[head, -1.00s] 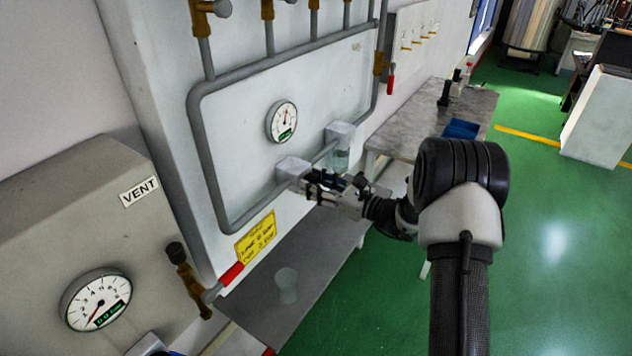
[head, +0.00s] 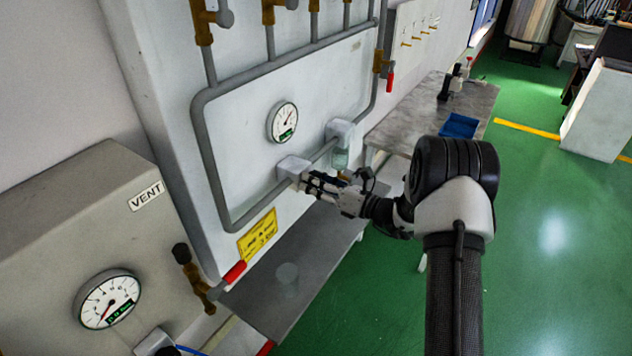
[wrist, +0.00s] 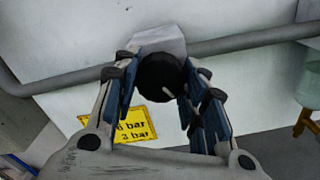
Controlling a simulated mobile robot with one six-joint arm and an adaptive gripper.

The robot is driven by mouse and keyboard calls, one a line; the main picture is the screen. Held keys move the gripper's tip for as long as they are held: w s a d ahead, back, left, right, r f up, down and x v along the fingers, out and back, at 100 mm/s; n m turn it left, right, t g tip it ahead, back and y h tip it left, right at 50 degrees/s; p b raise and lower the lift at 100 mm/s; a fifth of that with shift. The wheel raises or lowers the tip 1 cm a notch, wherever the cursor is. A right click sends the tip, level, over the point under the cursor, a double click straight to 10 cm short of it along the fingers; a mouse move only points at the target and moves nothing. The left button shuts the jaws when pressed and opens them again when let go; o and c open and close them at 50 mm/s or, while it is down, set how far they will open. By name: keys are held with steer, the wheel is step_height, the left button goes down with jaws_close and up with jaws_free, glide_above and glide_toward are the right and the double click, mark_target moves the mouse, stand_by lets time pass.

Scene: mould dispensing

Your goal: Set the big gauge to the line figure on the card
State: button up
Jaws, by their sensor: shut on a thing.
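The round white gauge (head: 283,122) on the wall panel has its needle pointing to the upper right. The yellow card (head: 257,235) hangs low on the panel; in the wrist view the card (wrist: 138,122) shows "6 bar" above "3 bar", partly covered by my gripper. A round black knob (wrist: 159,77) with a white mark sits on a white block (wrist: 160,41) on the grey pipe. My gripper (wrist: 158,84) is shut on the knob, one finger on each side. My gripper (head: 313,183) hides the knob in the head view.
A nearer gauge (head: 107,298) is on the box labelled VENT at lower left. A red-handled valve (head: 233,272) sticks out beside the card. A second block (head: 340,129) with a clear bowl (head: 340,159) is right of my gripper. A grey shelf (head: 315,245) lies below.

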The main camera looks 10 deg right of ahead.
steer(key=o, duration=1.1)
steer(key=shift+c, duration=0.2)
steer(key=v, duration=1.2)
